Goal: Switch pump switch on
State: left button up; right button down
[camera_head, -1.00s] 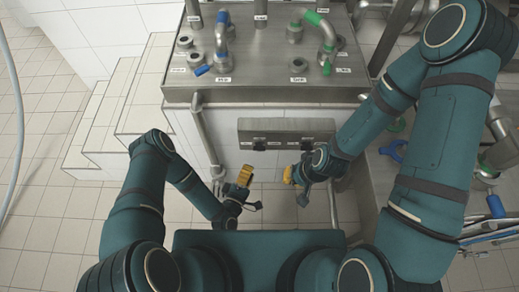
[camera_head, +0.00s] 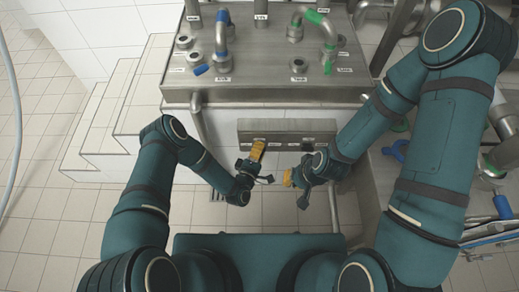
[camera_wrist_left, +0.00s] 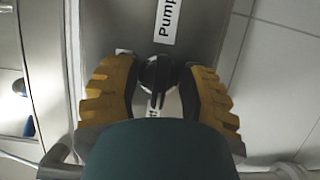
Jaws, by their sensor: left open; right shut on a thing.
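The pump switch is a black rotary knob (camera_wrist_left: 156,75) on a metal panel, below a white label (camera_wrist_left: 168,20) reading "Pump" in the left wrist view. Its narrow grip runs roughly up and down there. My left gripper (camera_wrist_left: 158,88) is open, with one yellow fingertip on each side of the knob; contact cannot be told. In the head view my left gripper (camera_head: 257,150) is in front of the left part of the switch panel (camera_head: 288,127) and hides the switch there. My right gripper (camera_head: 296,180) is shut, lower and to the right; what it holds is unclear.
Another dark switch (camera_head: 308,143) shows on the panel's right part. A steel counter (camera_head: 260,95) with blue- and green-marked taps stands above the panel. White tiled steps (camera_head: 105,125) are at left. A metal pipe (camera_head: 204,130) runs down left of the panel.

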pick_arm(q)
grip_shut()
jog(key=shift+m, duration=0.4)
jog(key=m+g+y+p, duration=0.1)
jog(key=m+p, duration=0.1)
jog(key=m, duration=0.1)
jog(key=shift+r, duration=0.15)
jog(key=m+g+y+p, duration=0.1)
jog(key=m+y+p, duration=0.1)
jog(key=m, duration=0.2)
jog(key=shift+d, duration=0.1)
jog(key=m+g+y+p, duration=0.1)
jog(key=m, duration=0.2)
jog(key=shift+y, duration=0.4)
jog(key=shift+m+y+p, duration=0.45)
jog(key=shift+m+y, duration=0.55)
jog(key=shift+m, duration=0.3)
